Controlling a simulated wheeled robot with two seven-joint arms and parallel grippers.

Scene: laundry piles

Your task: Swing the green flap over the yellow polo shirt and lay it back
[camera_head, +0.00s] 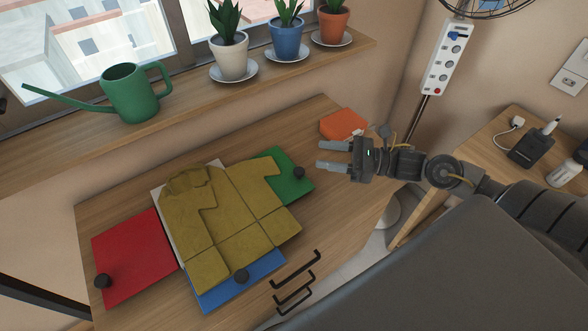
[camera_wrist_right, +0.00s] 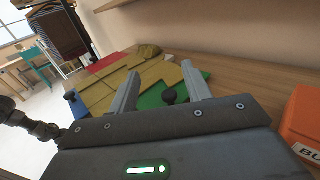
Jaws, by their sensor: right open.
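The yellow polo shirt (camera_head: 225,218) lies spread on a folding board, collar towards the window, covering most of the board's white middle panel (camera_head: 160,200). The green flap (camera_head: 291,184) lies flat on the right, partly under the shirt's sleeve, with a black knob (camera_head: 299,172) near its outer edge. My right gripper (camera_head: 327,156) is open and empty, to the right of the green flap and apart from the knob. In the right wrist view, the knob (camera_wrist_right: 168,96) appears between the open fingers (camera_wrist_right: 158,80), beyond them. My left gripper is not in view.
A red flap (camera_head: 132,255) and a blue flap (camera_head: 235,284) lie flat, each with a black knob. An orange box (camera_head: 343,124) stands near the right gripper. A sill above holds a green watering can (camera_head: 131,93) and potted plants. Bare table (camera_head: 340,205) lies right of the board.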

